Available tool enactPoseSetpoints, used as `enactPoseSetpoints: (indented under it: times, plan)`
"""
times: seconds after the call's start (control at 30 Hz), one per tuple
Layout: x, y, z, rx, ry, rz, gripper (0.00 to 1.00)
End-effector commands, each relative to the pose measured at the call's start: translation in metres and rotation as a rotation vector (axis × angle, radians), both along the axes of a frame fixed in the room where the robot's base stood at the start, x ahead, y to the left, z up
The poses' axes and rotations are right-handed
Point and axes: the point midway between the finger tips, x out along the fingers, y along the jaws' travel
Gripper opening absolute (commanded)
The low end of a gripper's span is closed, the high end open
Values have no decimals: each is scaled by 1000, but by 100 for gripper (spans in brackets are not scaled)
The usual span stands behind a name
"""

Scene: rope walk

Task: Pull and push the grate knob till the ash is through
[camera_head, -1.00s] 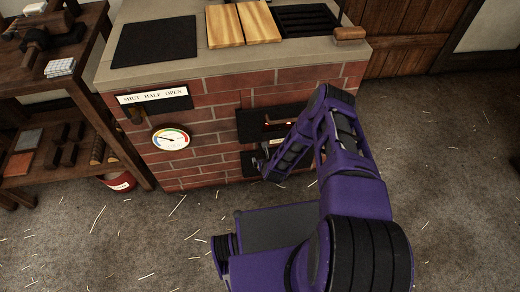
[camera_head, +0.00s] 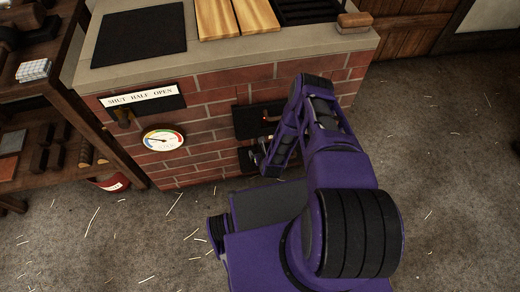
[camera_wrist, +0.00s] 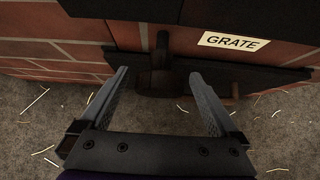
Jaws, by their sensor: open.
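The brick stove (camera_head: 205,130) stands ahead of me in the head view. A dark rod (camera_wrist: 162,45) hangs left of the label and leads down to a dark, poorly lit block between my fingers, which seems to be the knob. My gripper (camera_wrist: 159,73) is open, with one finger on each side of this dark part; I cannot tell whether they touch it. In the head view my gripper (camera_head: 260,160) is at the lower stove front, partly hidden by my arm. No ash is visible.
A dial (camera_head: 163,139) and a SHUT HALF OPEN plate (camera_head: 142,97) are on the stove front. A dark door (camera_head: 250,122) is above the grate, close to my arm. Shelves (camera_head: 50,130) and a red bucket (camera_head: 112,184) stand left. The floor at right is clear.

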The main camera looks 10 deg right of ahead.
Motion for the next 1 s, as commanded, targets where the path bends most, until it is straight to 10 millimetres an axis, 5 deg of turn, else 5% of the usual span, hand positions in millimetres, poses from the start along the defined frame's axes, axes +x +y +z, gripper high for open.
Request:
enactPoseSetpoints:
  times: [0.2, 0.73, 1.0]
  plan:
    - [0, 0, 0, 0, 0, 0, 95]
    - [0, 0, 0, 0, 0, 0, 0]
    - [1, 0, 0, 0, -1, 0, 0]
